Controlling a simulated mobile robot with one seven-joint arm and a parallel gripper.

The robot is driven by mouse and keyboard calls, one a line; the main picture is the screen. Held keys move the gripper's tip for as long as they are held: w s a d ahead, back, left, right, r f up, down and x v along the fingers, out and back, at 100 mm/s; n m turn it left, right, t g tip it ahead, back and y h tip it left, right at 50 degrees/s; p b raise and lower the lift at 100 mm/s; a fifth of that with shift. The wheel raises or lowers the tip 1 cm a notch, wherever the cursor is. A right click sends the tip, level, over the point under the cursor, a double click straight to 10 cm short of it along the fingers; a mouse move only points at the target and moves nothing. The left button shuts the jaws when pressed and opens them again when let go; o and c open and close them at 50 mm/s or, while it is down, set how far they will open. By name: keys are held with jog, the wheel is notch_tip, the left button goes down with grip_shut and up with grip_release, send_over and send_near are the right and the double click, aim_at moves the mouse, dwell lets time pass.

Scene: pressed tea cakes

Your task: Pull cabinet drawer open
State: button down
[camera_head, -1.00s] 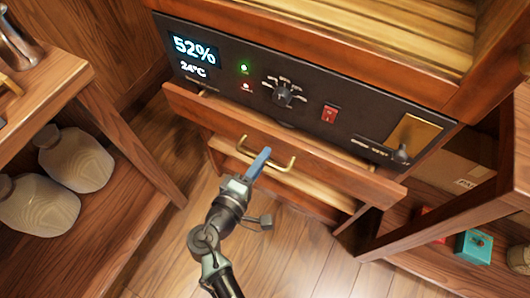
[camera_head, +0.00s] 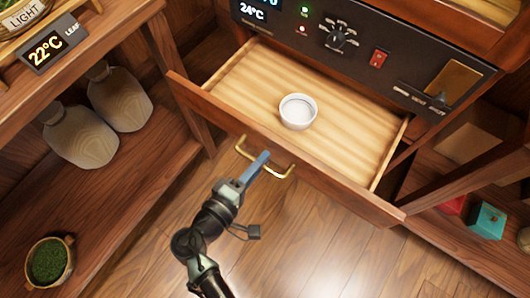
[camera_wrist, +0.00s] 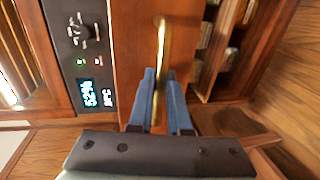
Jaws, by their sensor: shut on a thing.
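The wooden cabinet drawer (camera_head: 225,115) stands well out from the cabinet below the dark control panel (camera_head: 350,50). Its brass bar handle (camera_head: 282,173) is on the drawer front. My gripper (camera_head: 262,158) is shut on the handle near its middle. In the wrist view, the blue fingers of my gripper (camera_wrist: 160,88) sit on both sides of the brass handle (camera_wrist: 162,45). A small white bowl (camera_head: 298,112) rests inside the drawer, near its middle.
A shelf at the left holds two pale jars (camera_head: 80,135) and a pot of green matter (camera_head: 48,262). Open wooden floor (camera_head: 310,250) lies in front of the drawer.

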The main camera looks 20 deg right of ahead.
jog(key=shift+s+a, duration=0.1)
jog(key=shift+s, duration=0.05)
jog(key=c, duration=0.9)
grip_release()
jog(key=shift+o, duration=0.2)
jog(key=p+v, duration=0.1)
jog(key=v, duration=1.2)
jog(key=shift+p, duration=0.35)
